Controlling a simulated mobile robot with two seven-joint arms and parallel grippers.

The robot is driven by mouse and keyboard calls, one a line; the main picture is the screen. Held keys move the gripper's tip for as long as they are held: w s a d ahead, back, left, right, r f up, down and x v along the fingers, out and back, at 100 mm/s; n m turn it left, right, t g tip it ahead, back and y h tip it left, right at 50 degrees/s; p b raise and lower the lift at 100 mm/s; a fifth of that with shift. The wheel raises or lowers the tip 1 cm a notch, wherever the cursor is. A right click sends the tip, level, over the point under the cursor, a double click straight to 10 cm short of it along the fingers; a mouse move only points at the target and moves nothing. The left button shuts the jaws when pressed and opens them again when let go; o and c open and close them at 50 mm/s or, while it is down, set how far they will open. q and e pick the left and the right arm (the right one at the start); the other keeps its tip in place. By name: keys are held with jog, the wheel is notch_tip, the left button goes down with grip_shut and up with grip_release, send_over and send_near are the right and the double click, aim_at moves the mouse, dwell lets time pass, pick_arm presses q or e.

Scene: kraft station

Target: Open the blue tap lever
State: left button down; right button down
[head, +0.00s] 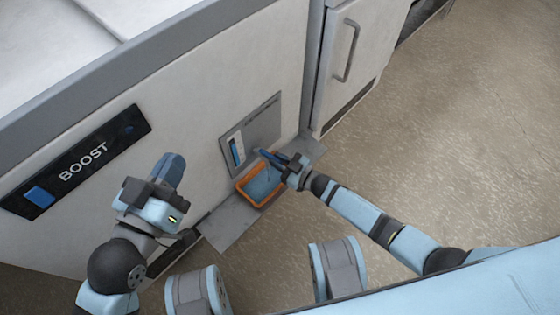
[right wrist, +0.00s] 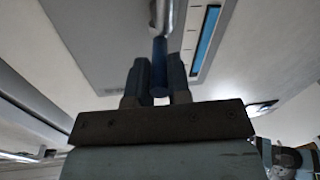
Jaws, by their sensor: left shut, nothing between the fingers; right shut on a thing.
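The blue tap lever (right wrist: 159,72) shows in the right wrist view, hanging below a shiny metal tap (right wrist: 161,16). My right gripper (right wrist: 158,64) is shut on the lever, one finger on each side of it. In the head view my right gripper (head: 271,157) is at the grey wall panel, above an orange bin (head: 245,193) with a bluish inside; the gripper covers most of the tap and lever there. My left gripper (head: 172,168) is shut and empty, away from the tap, in front of the white wall below the BOOST sign.
A grey panel (head: 262,127) with a blue gauge strip (head: 236,151) is on the white wall. The bin stands on a grey shelf (head: 232,222). A white cabinet door with a handle (head: 347,52) is to the right. The floor (head: 440,140) on the right is clear.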

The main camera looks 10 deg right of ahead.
dwell(0.5)
jog(key=c, duration=1.1)
grip_release()
jog(key=shift+s, duration=0.1)
pick_arm(q)
jog(key=r+p, duration=0.1)
jog(key=r+t+p, duration=0.1)
jog(key=r, duration=0.1)
jog(key=r+t+p, duration=0.1)
jog(key=r+p, duration=0.1)
jog(key=shift+s+a+r, duration=0.15)
jog(key=shift+s+a, duration=0.05)
jog(key=shift+a, duration=0.1)
pick_arm(e)
jog(key=v, duration=1.3)
jog(key=shift+s+d, duration=0.25)
jog(key=shift+s, duration=0.05)
pick_arm(q)
jog(key=shift+s+d, duration=0.1)
pick_arm(e)
jog(key=shift+d, duration=0.1)
